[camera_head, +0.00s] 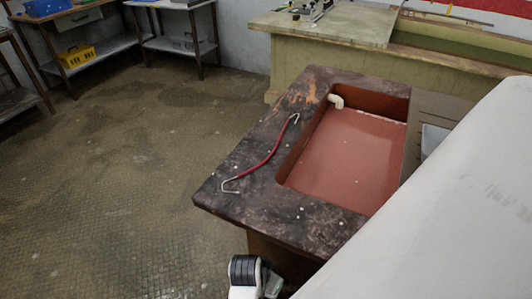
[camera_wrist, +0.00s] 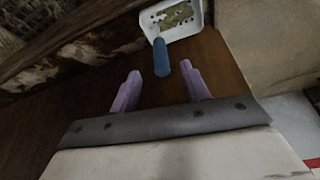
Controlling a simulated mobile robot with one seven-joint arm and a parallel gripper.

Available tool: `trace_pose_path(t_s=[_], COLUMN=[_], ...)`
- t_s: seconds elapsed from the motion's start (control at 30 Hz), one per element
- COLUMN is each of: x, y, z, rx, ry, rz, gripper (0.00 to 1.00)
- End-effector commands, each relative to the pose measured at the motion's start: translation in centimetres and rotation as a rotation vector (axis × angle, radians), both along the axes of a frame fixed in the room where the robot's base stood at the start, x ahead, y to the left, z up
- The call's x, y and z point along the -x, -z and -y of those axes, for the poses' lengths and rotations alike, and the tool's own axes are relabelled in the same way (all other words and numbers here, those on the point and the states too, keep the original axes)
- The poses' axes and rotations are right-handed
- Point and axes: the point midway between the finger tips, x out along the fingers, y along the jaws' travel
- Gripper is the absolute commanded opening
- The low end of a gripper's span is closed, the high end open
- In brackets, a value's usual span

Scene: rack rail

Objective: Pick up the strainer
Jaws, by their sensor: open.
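The strainer has a white, squarish, perforated head (camera_wrist: 172,18) and a blue handle (camera_wrist: 161,58), seen at the top middle of the wrist view. Its handle points down toward my gripper (camera_wrist: 161,69). My gripper is open, with its two purple fingers apart. In the picture, the end of the handle lies between the fingertips, and I see no finger touching it. In the head view, a pale piece (camera_head: 434,139) at the right, partly behind my white arm, may be the strainer's head. The handle and my fingers are hidden there.
A dark stone counter (camera_head: 235,192) surrounds a red-brown sink basin (camera_head: 352,152). A red rod with bent metal ends (camera_head: 267,157) lies on its left side. A brown board (camera_head: 432,109) is right of the basin. The tiled floor at left is clear.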

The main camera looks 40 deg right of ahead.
Motion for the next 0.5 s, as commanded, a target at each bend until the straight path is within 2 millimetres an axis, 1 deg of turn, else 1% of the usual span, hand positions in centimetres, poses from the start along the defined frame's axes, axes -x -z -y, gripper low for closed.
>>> trace_pose_path(t_s=[0.03, 0.1, 0.2, 0.37, 0.5], x=[0.0, -0.2, -0.3, -0.4, -0.5], y=[1.0, 2.0, 3.1, 3.9, 5.5], z=[0.4, 0.8, 1.3, 1.6, 2.3], rx=[-0.002, -0.001, 0.001, 0.001, -0.001], ry=[0.001, 0.0, -0.001, -0.002, -0.001], rz=[-0.002, -0.001, 0.001, 0.002, 0.0], gripper=[0.46, 0.46, 0.46, 0.46, 0.46])
